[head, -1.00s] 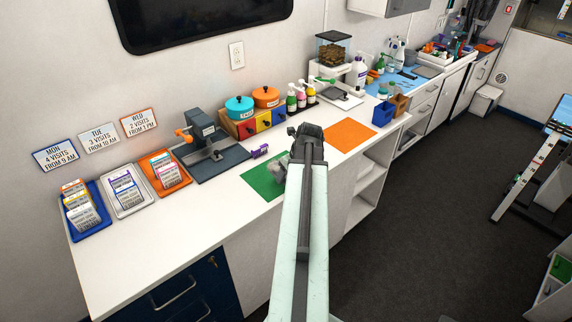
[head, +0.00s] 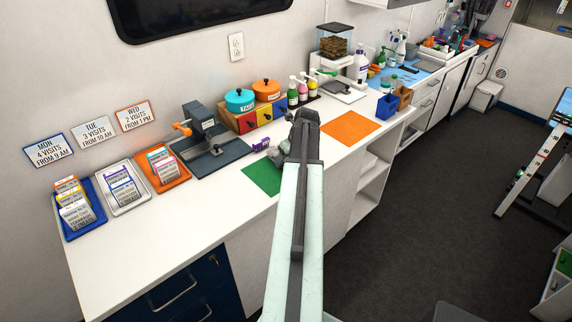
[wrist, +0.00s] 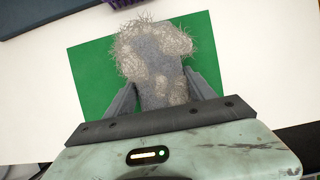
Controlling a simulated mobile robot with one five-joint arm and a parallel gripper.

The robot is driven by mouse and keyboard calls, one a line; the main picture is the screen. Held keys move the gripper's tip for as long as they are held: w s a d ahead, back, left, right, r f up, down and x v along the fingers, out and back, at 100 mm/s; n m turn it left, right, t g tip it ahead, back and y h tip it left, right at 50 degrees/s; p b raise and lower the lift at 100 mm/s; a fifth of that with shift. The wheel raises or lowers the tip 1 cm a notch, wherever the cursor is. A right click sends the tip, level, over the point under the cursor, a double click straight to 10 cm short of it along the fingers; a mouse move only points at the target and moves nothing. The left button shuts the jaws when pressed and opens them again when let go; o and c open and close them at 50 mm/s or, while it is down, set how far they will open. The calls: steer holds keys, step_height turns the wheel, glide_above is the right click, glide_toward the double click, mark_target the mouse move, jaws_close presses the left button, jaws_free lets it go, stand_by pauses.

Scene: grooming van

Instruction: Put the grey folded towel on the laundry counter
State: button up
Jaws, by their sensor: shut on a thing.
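A grey cloth-like thing with pale wiry hair tufts, which looks like the grey folded towel (wrist: 160,62), sits between my fingers in the wrist view. My gripper (wrist: 158,88) is shut on it. In the head view my gripper (head: 303,135) is over the white counter, and the grey towel (head: 275,157) shows partly behind it. The towel is over the green mat (head: 260,178); whether it touches the mat I cannot tell. I cannot tell which surface is the laundry counter; the long white counter (head: 150,238) runs along the wall.
An orange mat (head: 350,128) lies right of my gripper. A dark clamp stand (head: 212,150), colour drawers with pots (head: 262,115) and pump bottles (head: 303,92) stand behind. Card trays (head: 125,188) fill the left.

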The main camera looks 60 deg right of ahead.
steer(key=shift+w, duration=0.1)
steer(key=shift+f, duration=0.25)
steer(key=o, duration=1.4)
steer(key=shift+r, duration=0.1)
steer(key=shift+r+p, duration=0.3)
steer(key=shift+p, duration=0.05)
steer(key=p+v, duration=1)
steer(key=v, duration=0.1)
steer(key=shift+r+p, duration=0.25)
steer(key=shift+p, duration=0.05)
steer(key=shift+a+r, duration=0.1)
steer(key=shift+r, duration=0.05)
